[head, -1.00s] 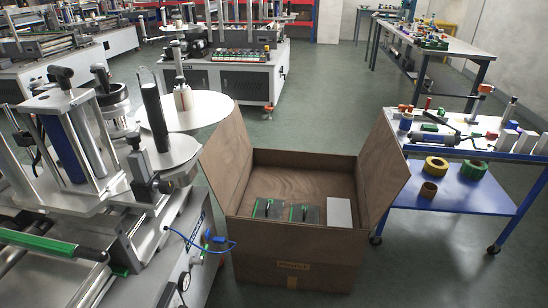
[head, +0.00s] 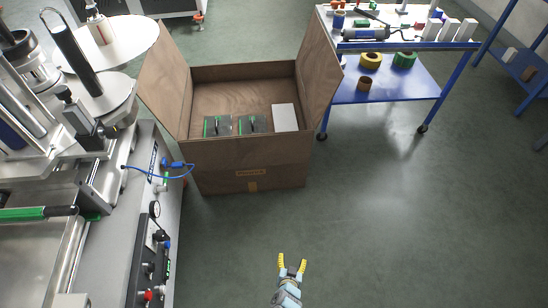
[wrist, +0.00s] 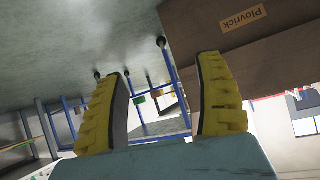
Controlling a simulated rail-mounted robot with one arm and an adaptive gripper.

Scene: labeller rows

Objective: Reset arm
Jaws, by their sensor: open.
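My gripper (head: 292,264) shows at the bottom middle of the head view, with yellow fingertips spread apart and nothing between them. It is over the bare floor, in front of and apart from the open cardboard box (head: 245,165). In the wrist view the two yellow ribbed fingers of my gripper (wrist: 165,110) stand wide apart and empty. The box (wrist: 230,60) shows there at the upper right, tilted in the picture, with its "Plovrick" label.
The box holds two dark green-edged items (head: 217,126) and a white block (head: 285,117). A labelling machine (head: 105,215) with a blue cable stands at the left. A blue-framed cart (head: 385,88) with tape rolls stands behind right. The floor (head: 400,220) at right is clear.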

